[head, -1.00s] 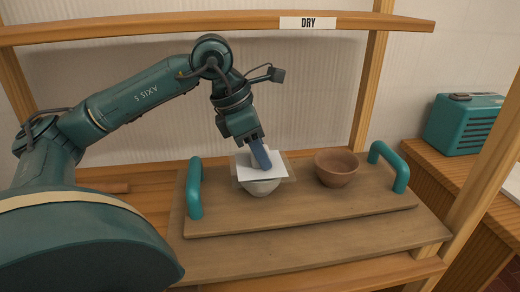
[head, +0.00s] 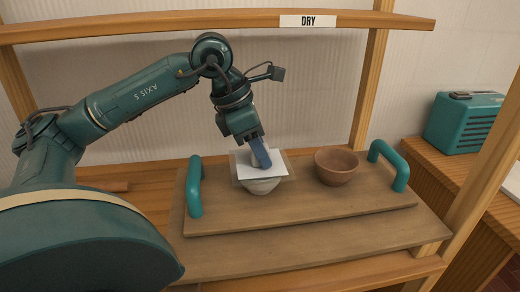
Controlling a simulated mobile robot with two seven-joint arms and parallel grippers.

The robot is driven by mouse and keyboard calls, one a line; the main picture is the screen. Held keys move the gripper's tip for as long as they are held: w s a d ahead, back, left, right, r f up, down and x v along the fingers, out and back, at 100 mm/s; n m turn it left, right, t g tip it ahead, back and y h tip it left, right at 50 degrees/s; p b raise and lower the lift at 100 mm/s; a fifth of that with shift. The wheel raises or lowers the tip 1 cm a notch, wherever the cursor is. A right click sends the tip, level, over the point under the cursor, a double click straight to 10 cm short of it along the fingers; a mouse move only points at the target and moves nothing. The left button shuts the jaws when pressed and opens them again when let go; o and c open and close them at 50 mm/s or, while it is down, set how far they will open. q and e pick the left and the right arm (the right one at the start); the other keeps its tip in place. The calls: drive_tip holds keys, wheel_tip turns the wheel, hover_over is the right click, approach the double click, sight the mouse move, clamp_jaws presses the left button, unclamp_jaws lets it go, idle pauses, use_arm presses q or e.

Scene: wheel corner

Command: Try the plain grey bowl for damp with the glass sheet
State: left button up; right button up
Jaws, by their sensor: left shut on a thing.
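The plain grey bowl (head: 262,186) stands on the wooden board, its mouth covered from above. The glass sheet (head: 234,174) shows as a clear, see-through border over the bowl. A smaller white sheet (head: 250,170) shows within that border; whether it lies on or under the glass is unclear. My left gripper (head: 261,154), with a blue part at its tip, is shut at the sheets above the bowl. The exact grip is hard to see. I cannot tell whether the glass touches the bowl's rim. My right gripper is out of view.
A brown bowl (head: 337,166) stands to the right on the wooden board (head: 330,208), which has teal handles (head: 194,187) at both ends. A shelf rail marked DRY (head: 308,22) runs above. A teal box (head: 462,124) sits at far right.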

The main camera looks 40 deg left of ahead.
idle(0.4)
use_arm(q)
wheel_tip(320, 180, up, 6)
drive_tip(key=p, duration=0.5)
idle(0.7)
